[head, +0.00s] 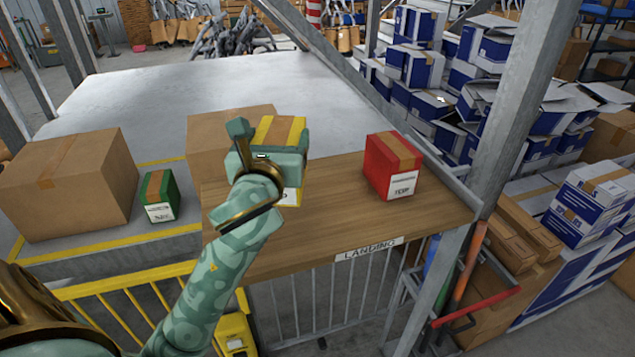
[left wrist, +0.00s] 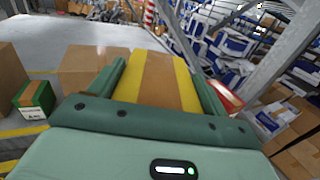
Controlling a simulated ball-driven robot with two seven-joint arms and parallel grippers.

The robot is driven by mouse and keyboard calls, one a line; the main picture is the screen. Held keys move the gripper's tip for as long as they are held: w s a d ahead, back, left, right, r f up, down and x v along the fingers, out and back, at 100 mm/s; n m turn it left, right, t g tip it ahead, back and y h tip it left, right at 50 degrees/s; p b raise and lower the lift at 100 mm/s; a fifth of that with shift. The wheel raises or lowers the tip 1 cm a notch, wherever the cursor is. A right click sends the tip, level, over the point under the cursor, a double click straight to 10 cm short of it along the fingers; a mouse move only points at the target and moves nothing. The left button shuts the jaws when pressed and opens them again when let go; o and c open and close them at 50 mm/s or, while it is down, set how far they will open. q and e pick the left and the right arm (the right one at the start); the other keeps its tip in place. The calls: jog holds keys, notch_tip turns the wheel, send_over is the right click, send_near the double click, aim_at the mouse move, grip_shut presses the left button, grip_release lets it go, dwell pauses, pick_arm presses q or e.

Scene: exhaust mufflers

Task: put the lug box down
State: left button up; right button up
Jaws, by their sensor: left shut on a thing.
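My left gripper (head: 270,138) is shut on a yellow box with a brown tape strip (head: 280,130), the only box in hand. The box is over the left part of the wooden landing board (head: 330,225). A bit of its white label shows below my gripper, mostly hidden, so I cannot read it. I cannot tell whether its underside touches the board. In the left wrist view the box (left wrist: 158,80) sits between both fingers (left wrist: 157,88). A red box (head: 392,167) with a white label stands on the board to the right. My right gripper is not in view.
A green box (head: 159,197) and a large cardboard box (head: 68,183) stand at left; another cardboard box (head: 215,128) is behind my gripper. The board is bare between my gripper and the red box. A metal post (head: 522,100) rises at right.

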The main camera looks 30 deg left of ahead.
pick_arm(q)
jog(key=w, duration=0.1)
jog(key=w+f, duration=0.1)
jog(key=w, duration=0.2)
jog(key=shift+w+d+f, duration=0.1)
jog(key=shift+d+f, duration=0.1)
jog(key=shift+d, duration=0.1)
jog(key=w+f+b, duration=0.1)
jog(key=w+f, duration=0.5)
jog(key=f, duration=0.3)
jog(key=shift+d+f, duration=0.2)
jog(key=shift+f, duration=0.05)
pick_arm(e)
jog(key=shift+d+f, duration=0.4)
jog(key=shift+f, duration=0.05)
pick_arm(q)
jog(key=o, duration=2)
jog(key=shift+f, duration=0.2)
jog(key=shift+o, duration=0.2)
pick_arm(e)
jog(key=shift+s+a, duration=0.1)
